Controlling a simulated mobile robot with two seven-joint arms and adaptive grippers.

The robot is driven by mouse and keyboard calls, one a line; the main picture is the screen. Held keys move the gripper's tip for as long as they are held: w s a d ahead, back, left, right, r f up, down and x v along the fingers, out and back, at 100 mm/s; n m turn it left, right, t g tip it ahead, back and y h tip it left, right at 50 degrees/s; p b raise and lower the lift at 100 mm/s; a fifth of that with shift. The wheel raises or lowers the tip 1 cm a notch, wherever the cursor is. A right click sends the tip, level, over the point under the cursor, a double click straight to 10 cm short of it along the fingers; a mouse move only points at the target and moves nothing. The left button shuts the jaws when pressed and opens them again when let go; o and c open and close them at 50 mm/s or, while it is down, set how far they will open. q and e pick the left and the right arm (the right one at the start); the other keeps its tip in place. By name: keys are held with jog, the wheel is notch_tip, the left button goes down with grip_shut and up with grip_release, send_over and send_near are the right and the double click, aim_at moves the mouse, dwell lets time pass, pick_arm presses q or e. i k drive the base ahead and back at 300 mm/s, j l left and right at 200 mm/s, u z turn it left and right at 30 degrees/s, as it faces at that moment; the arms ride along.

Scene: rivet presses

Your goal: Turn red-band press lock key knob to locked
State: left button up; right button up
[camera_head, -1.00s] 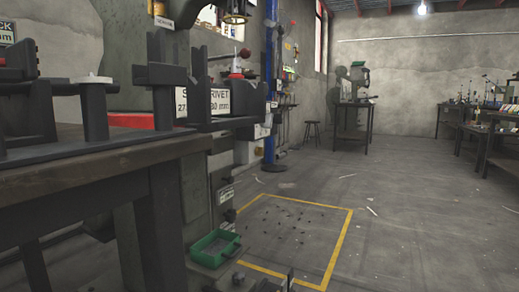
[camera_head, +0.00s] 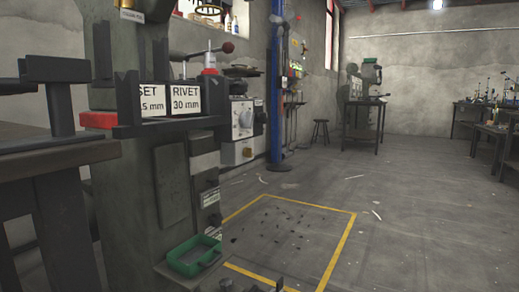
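A dark green-grey rivet press (camera_head: 170,185) stands at the left, with a red piece (camera_head: 97,120) on its left side. It carries plates (camera_head: 186,99) reading "RIVET 30 mm" and partly hidden "SET" text. On its right side is a pale control box (camera_head: 242,119) with a round dial and a dark part at its edge. Neither of my grippers is in view.
A dark bench (camera_head: 60,150) fills the left edge close by. A green tray (camera_head: 194,254) sits low at the press. A yellow floor outline (camera_head: 340,250) lies right of it. A blue column (camera_head: 278,90), stool (camera_head: 320,130) and far benches stand behind. The floor at right is open.

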aim_at(248, 151)
jog(key=i+l+u, duration=0.1)
jog(key=l, duration=0.25)
jog(key=i+l, duration=0.3)
jog(key=i+l+u, duration=0.15)
jog(key=l, duration=0.25)
jog(key=i+l, duration=0.2)
jog(key=l, duration=0.15)
jog(key=i+l+u, duration=0.1)
jog(key=i+l, duration=0.15)
jog(key=i+l+u, duration=0.1)
jog(key=i+l, duration=0.15)
jog(key=l, duration=0.15)
jog(key=i+l, duration=0.2)
jog(key=l, duration=0.15)
jog(key=i+l+u, duration=0.15)
jog(key=i+l, duration=0.1)
jog(key=l, duration=0.1)
